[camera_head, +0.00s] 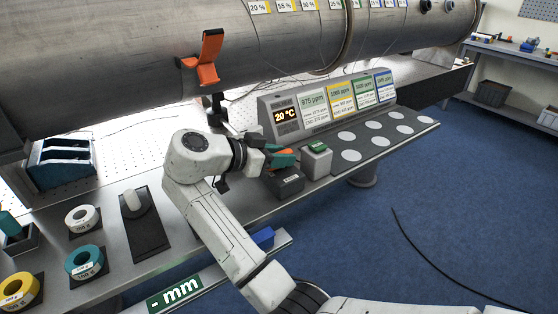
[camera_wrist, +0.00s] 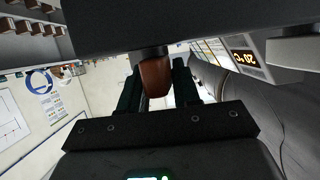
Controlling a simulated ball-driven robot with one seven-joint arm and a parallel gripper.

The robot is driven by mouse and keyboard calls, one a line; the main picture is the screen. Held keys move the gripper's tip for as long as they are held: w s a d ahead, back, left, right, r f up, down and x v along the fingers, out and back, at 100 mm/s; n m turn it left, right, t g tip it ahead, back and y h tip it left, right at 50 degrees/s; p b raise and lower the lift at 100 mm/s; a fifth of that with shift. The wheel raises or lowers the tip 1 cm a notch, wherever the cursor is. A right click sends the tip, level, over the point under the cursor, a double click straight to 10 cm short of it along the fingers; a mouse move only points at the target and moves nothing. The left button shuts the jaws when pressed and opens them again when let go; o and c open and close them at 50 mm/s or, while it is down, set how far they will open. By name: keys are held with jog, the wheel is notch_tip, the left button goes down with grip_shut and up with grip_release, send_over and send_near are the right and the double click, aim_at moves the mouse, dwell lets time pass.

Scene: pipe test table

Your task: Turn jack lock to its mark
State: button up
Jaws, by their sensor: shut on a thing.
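My gripper (camera_head: 281,156) is at the front edge of the table, in front of the grey display console, with its teal fingers shut on an orange handle (camera_head: 277,148). I take this handle to be the jack lock. It stands above a dark labelled box (camera_head: 287,184). In the wrist view the orange-brown handle (camera_wrist: 155,76) sits between the two dark fingers of my gripper (camera_wrist: 157,92). A dark block hides its upper end. I cannot make out the lock's mark in either view.
The large steel pipe (camera_head: 130,55) with an orange lever (camera_head: 208,62) runs behind. The console (camera_head: 320,112) shows 20 °C. A grey box with a green top (camera_head: 317,158) stands close right of my gripper. Tape rolls (camera_head: 84,262) lie at left. Blue floor (camera_head: 440,210) is open at right.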

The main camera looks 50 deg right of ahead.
jog(key=shift+f, duration=0.1)
dwell(0.4)
jog(key=o, duration=1)
jog(key=v, duration=1)
jog(key=shift+w+a+r, duration=0.2)
jog(key=shift+a, duration=0.1)
